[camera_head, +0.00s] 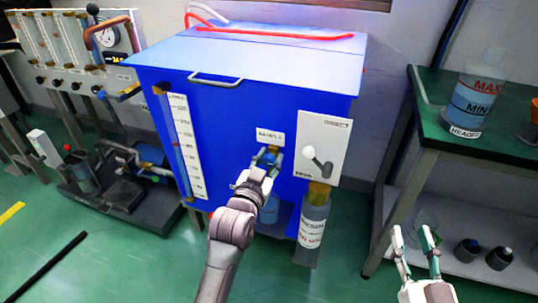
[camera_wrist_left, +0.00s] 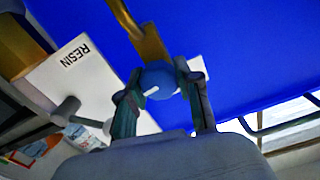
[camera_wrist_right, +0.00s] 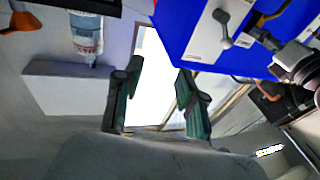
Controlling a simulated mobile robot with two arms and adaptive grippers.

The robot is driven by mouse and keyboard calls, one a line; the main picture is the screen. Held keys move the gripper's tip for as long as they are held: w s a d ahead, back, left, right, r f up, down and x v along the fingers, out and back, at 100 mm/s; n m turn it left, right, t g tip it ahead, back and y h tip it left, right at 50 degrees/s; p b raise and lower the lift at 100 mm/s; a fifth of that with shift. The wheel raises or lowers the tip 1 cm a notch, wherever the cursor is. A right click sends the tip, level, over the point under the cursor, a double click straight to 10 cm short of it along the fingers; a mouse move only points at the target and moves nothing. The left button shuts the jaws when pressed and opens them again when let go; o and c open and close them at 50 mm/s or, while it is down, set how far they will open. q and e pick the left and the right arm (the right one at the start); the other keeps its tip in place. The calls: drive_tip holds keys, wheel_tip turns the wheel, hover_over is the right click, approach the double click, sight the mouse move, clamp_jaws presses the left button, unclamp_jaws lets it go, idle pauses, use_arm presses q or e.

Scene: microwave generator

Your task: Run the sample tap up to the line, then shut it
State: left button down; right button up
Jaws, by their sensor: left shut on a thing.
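The sample tap sits on the front of the blue tank (camera_head: 240,110), below a small white label (camera_head: 270,138). My left gripper (camera_head: 265,160) is at the tap. In the left wrist view its fingers are shut on the tap's round blue knob (camera_wrist_left: 158,78), under a brass stem (camera_wrist_left: 146,38). A bluish vessel (camera_head: 269,211) shows below the tap, partly hidden by my left arm; its line and liquid level cannot be made out. My right gripper (camera_head: 416,240) is open and empty, right of the tank; its spread fingers also show in the right wrist view (camera_wrist_right: 157,98).
A white panel with a lever (camera_head: 318,160) is right of the tap, above a labelled cylinder (camera_head: 312,232). A green bench (camera_head: 450,130) at right holds a MAX/MIN bottle (camera_head: 478,95). A gauge strip (camera_head: 182,145) is on the tank's left. Other apparatus stands at left.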

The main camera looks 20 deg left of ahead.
use_arm(q)
drive_tip(key=shift+n+p, duration=0.5)
drive_tip(key=shift+p, duration=0.2)
use_arm(e)
wheel_tip(320, 180, down, 8)
drive_tip(key=s+d+g+h, duration=0.1)
drive_tip(key=g, duration=0.4)
drive_tip(key=shift+d+r+h, duration=0.15)
drive_tip(key=shift+d+h, duration=0.1)
drive_tip(key=shift+h, duration=0.15)
drive_tip(key=shift+s, duration=0.1)
use_arm(q)
drive_tip(key=c, duration=0.8)
unclamp_jaws()
drive_tip(key=shift+s, duration=0.1)
drive_tip(key=s, duration=1.2)
drive_tip(key=shift+a, duration=0.2)
